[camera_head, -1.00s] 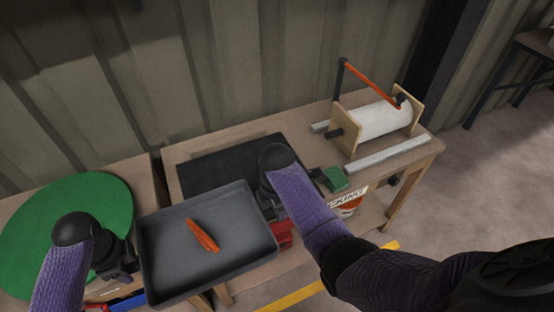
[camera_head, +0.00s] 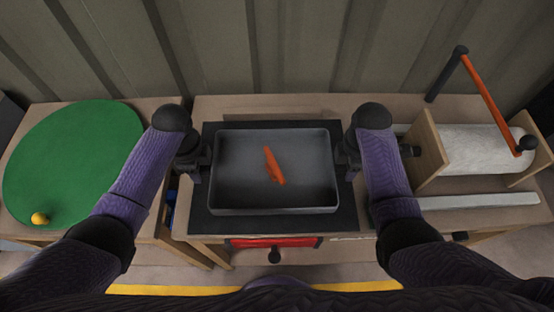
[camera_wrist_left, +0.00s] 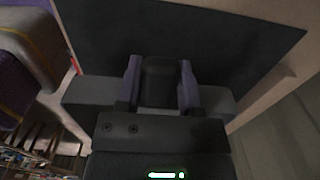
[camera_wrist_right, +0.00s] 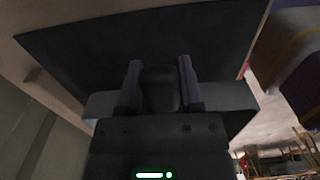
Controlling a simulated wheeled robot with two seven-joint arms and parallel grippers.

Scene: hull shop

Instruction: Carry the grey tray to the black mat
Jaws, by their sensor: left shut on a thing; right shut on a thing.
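The grey tray (camera_head: 240,195) is in the middle of the head view, with an orange object (camera_head: 273,165) lying in it. The black mat (camera_head: 345,217) shows around the tray on the workbench; the tray is over it and looks level. I cannot tell whether the tray touches the mat. My left gripper (camera_head: 204,160) is shut on the tray's left side, and my right gripper (camera_head: 346,158) is shut on its right side. Both wrist views show the fingers around a dark grip on the tray, with the mat (camera_wrist_left: 190,35) beyond; it also shows in the right wrist view (camera_wrist_right: 110,45).
A roll stand with a white roll (camera_head: 470,150) and an orange crank stands right of the mat. A pale metal bar (camera_head: 480,201) lies before it. A round green mat (camera_head: 75,155) with a small yellow ball (camera_head: 40,218) is on the left bench. A red object (camera_head: 272,242) sits below the front edge.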

